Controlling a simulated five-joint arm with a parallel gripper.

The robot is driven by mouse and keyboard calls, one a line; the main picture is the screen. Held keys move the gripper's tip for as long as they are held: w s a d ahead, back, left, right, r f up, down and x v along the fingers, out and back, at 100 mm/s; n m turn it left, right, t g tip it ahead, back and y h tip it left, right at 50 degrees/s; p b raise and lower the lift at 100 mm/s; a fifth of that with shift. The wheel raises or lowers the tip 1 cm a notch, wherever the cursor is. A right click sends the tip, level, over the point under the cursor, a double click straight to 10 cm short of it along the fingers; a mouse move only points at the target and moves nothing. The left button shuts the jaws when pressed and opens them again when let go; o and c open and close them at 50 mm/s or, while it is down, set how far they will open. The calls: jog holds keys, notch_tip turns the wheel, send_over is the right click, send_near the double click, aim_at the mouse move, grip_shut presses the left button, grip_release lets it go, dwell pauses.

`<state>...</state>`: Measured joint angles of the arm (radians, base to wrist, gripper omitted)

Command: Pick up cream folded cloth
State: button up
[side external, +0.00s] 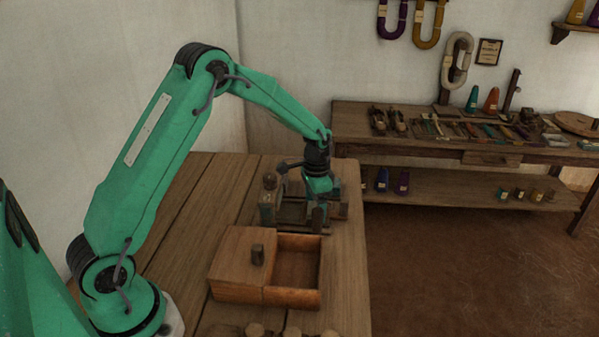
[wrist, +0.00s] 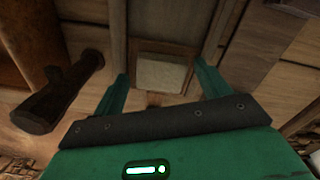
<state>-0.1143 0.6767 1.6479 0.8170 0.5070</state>
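A pale, squarish thing (wrist: 161,72), likely the cream folded cloth, lies in a dark wooden frame (wrist: 163,46) in the wrist view. My gripper (wrist: 161,71) is open, with one green finger on each side of this pale thing. I see no contact between the fingers and it. In the side view my gripper (side external: 318,212) points down over a low wooden fixture (side external: 292,212) on the bench. The cloth cannot be made out there. Its height below the fingertips is hard to tell.
A wooden box (side external: 240,258) with a knobbed lid and an open compartment stands in front of my gripper. A dark wooden handle (wrist: 62,92) sticks out left of the fingers. A tool table (side external: 460,150) stands behind. The bench's left part is clear.

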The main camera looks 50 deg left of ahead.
jog(key=c, duration=0.7)
jog(key=shift+r, duration=0.15)
notch_tip(320, 180, up, 10)
dwell(0.6)
